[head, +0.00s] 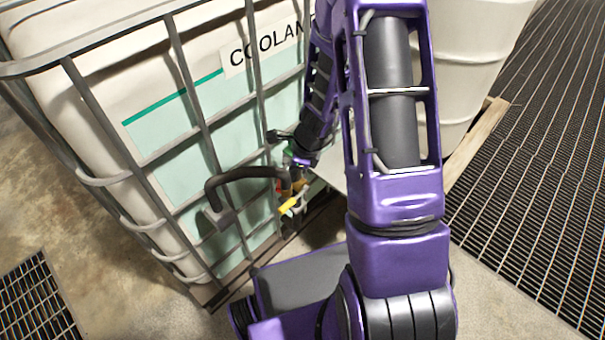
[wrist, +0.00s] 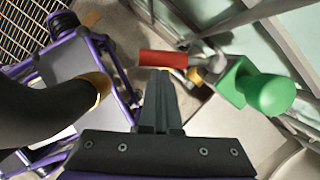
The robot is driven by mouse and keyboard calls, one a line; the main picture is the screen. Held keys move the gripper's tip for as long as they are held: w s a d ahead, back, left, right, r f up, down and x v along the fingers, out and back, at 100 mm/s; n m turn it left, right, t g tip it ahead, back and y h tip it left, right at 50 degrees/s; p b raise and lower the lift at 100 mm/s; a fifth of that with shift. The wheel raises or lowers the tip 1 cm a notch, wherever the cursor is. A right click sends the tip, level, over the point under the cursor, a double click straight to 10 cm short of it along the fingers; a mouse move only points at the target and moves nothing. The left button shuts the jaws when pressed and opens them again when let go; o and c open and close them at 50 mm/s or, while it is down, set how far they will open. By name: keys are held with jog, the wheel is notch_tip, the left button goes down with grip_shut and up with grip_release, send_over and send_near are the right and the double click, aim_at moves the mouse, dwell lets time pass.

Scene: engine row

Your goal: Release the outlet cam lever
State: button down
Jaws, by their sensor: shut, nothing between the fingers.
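My gripper (wrist: 157,75) is shut and empty in the wrist view. Its fingertips are right at a red lever grip (wrist: 163,58); I cannot tell whether they touch. The red grip lies crosswise, with a grey metal part (wrist: 203,55) at its right end. A green block with a round green knob (wrist: 268,94) is to the right. In the head view the outlet fittings show small at the tank's lower front, with a yellow piece (head: 289,206) and a bit of red, partly behind my gripper. Which piece is the cam lever is not certain.
The caged white coolant tank (head: 165,110) stands left of my arm. A black hose (head: 238,174) curves out by the outlet; a black hose with a brass end (wrist: 103,85) is left in the wrist view. A white drum (head: 480,60) and floor grating (head: 540,150) are at right.

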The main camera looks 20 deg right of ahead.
jog(key=shift+w+a, duration=0.2)
jog(key=shift+a, duration=0.45)
jog(key=shift+w+a, duration=0.15)
jog(key=shift+a, duration=0.45)
jog(key=shift+w+a+p, duration=0.55)
jog(key=shift+a, duration=0.25)
jog(key=shift+w+a+r, duration=0.1)
jog(key=p+v, duration=0.5)
jog(key=v, duration=1.2)
jog(key=shift+d, duration=0.2)
jog(key=shift+r, duration=0.1)
